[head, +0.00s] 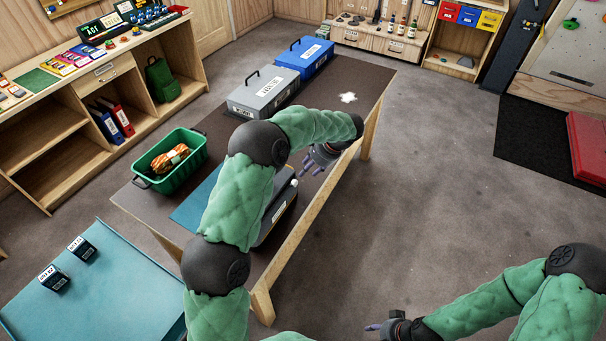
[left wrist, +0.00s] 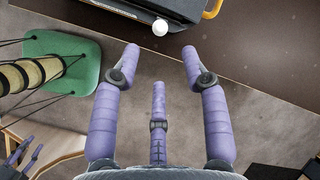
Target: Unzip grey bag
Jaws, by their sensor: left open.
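The grey bag (head: 281,207) lies on the near part of the long table, half hidden behind my left arm. In the left wrist view its dark edge (left wrist: 185,8) shows at the top, with a white ball (left wrist: 160,27) at its border and a yellow-orange loop at the right. My left gripper (head: 312,165) is open and empty, beyond the bag near the table's right edge. In the left wrist view its purple fingertips (left wrist: 160,54) are spread, with the ball ahead of the gap, apart from them. My right gripper (head: 376,327) is low at the bottom, partly visible; its opening is unclear.
A green crate (head: 193,158) with an orange coil stands on the table's left side. A grey case (head: 252,98) and blue case (head: 318,58) stand at the far end. A blue-green table (head: 110,295) with two dark boxes is at lower left. Open floor lies to the right.

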